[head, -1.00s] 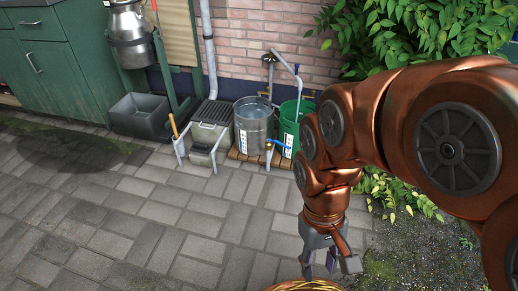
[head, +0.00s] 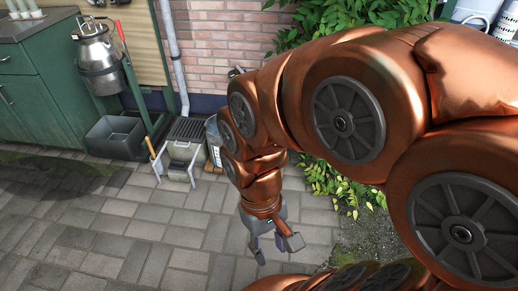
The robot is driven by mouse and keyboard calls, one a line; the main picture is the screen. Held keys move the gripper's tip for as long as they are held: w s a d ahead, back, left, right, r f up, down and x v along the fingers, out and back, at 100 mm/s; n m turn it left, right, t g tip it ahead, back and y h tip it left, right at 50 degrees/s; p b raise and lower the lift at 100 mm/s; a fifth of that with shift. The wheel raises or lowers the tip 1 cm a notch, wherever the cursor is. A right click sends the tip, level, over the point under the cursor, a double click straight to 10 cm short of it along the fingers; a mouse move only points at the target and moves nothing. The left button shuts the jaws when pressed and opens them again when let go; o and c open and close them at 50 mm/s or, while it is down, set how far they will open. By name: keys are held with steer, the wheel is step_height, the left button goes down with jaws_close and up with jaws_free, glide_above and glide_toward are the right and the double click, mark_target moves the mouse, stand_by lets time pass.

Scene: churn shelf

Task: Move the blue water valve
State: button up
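The blue water valve is not visible now; my copper-coloured arm covers the spot beside the buckets where it showed earlier. My gripper (head: 274,250) hangs low over the paving in the middle of the head view. Its fingers are spread apart, with nothing visible between them. A sliver of the metal bucket (head: 212,130) shows left of my arm. The green bucket is hidden behind the arm.
A grey stand with a wooden handle (head: 182,152), a dark open tub (head: 115,137) and a metal milk churn (head: 100,58) stand along the brick wall (head: 215,45). A green cabinet (head: 45,90) is at left. Leafy plants (head: 325,25) grow behind my arm. The paving (head: 110,225) at left is clear.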

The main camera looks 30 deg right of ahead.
step_height(320, 180, up, 6)
steer(key=p, duration=0.3)
steer(key=shift+s+d+f, duration=0.1)
steer(key=shift+d+f, duration=0.05)
step_height(320, 180, up, 19)
steer(key=t+p, duration=0.1)
steer(key=p, duration=1.7)
